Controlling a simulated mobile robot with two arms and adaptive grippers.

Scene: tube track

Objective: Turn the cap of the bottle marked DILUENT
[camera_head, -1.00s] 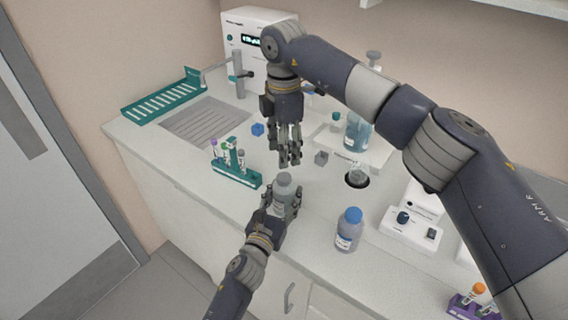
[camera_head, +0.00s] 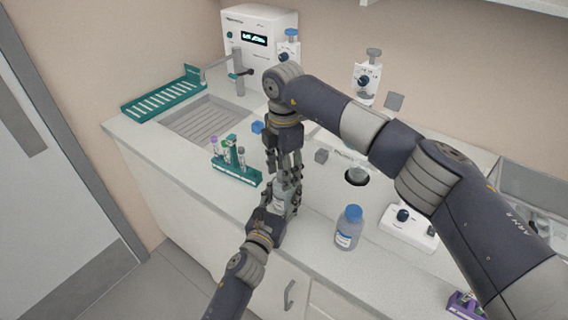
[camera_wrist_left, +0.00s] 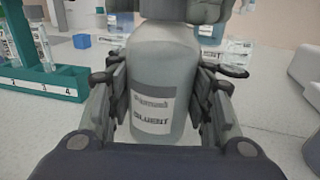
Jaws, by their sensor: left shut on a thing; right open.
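The bottle marked DILUENT (camera_wrist_left: 160,85) stands upright in the left wrist view, its label facing the camera. It also shows in the head view (camera_head: 280,197), partly covered by both grippers. My left gripper (camera_head: 280,208) is shut around the bottle's body from the front; its fingers lie on both sides in the left wrist view (camera_wrist_left: 160,100). My right gripper (camera_head: 287,172) points down directly over the bottle top, its fingers open around the cap area. The cap is hidden behind the right gripper, so I cannot tell whether the fingers touch it.
A blue-capped bottle (camera_head: 348,228) stands to the right on the counter. A green tube rack (camera_head: 237,173) is on the left.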

